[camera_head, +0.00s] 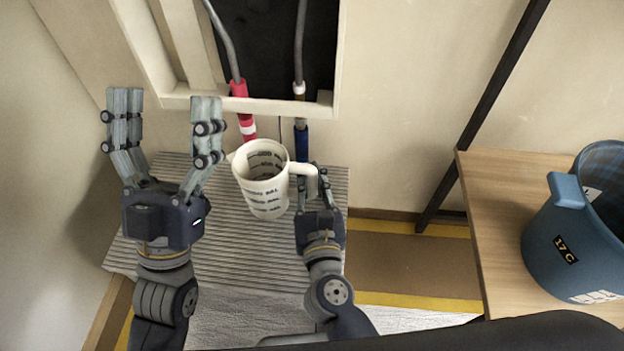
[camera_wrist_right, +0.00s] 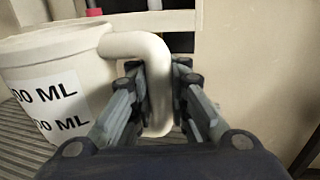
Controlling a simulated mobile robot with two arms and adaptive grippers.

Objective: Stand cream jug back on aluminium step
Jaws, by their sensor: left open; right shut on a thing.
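The cream jug (camera_head: 264,195) is upright at the middle of the head view, over the ribbed aluminium step (camera_head: 240,235). Black markings show on its side, and it also shows at the left of the right wrist view (camera_wrist_right: 62,85). My right gripper (camera_head: 314,185) is shut on the jug's handle, which runs down between the fingers in the right wrist view (camera_wrist_right: 157,80). I cannot tell whether the jug's base touches the step. My left gripper (camera_head: 165,105) is open and empty, left of the jug, with its fingers pointing up the picture.
A red-sleeved pipe (camera_head: 240,100) and a blue-sleeved pipe (camera_head: 301,138) come down from a wall opening behind the jug. A blue bucket (camera_head: 555,240) stands on a wooden table (camera_head: 490,200) at right. A dark slanted post (camera_head: 480,120) rises beside the table.

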